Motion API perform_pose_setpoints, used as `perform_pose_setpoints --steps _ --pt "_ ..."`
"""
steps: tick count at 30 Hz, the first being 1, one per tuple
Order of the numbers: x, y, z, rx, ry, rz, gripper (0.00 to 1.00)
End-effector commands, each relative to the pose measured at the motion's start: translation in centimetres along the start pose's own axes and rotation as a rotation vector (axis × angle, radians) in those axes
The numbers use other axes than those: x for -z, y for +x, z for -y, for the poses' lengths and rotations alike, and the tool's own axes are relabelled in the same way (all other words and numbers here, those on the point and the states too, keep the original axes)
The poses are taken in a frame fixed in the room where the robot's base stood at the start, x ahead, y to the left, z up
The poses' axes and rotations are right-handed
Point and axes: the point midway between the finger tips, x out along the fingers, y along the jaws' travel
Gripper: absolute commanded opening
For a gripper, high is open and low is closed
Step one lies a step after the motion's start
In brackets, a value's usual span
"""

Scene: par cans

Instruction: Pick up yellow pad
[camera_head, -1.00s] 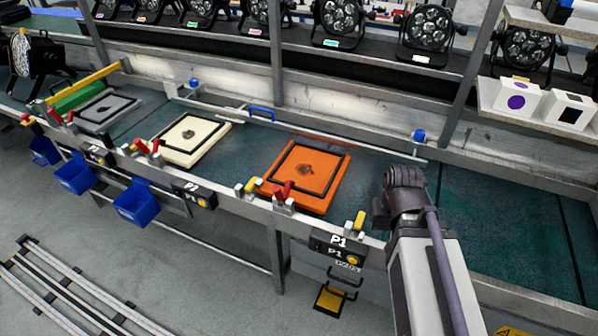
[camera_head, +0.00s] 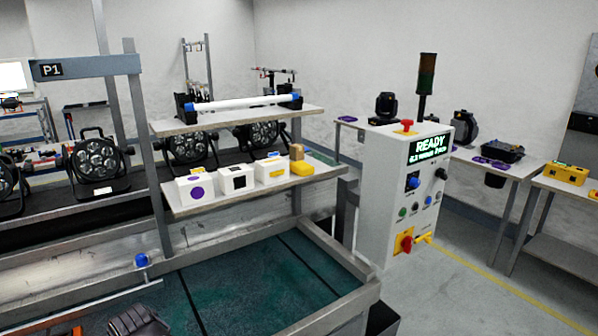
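A small yellow pad (camera_head: 303,168) lies at the right end of the lower grey shelf (camera_head: 225,200), beside a white box with a yellow mark (camera_head: 271,170). A tan block (camera_head: 297,152) stands right behind the pad; I cannot tell whether they touch. Nothing covers the pad from the front. A dark part of my arm shows at the bottom left edge, well below and left of the shelf. My gripper's fingers are not in view.
Two more white boxes, one with a purple dot (camera_head: 196,189) and one with a black square (camera_head: 238,180), stand left. An upper shelf (camera_head: 240,119) with a white tube overhangs behind. A control cabinet (camera_head: 402,195) reading READY stands right.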

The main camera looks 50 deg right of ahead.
Motion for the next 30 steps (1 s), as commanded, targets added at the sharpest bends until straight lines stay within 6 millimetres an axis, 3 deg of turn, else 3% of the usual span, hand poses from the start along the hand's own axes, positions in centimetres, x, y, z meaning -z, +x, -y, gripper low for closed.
perform_pose_setpoints --steps 12,30 --pt "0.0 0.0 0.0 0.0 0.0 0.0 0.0" --pt "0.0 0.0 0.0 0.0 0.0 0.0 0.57"
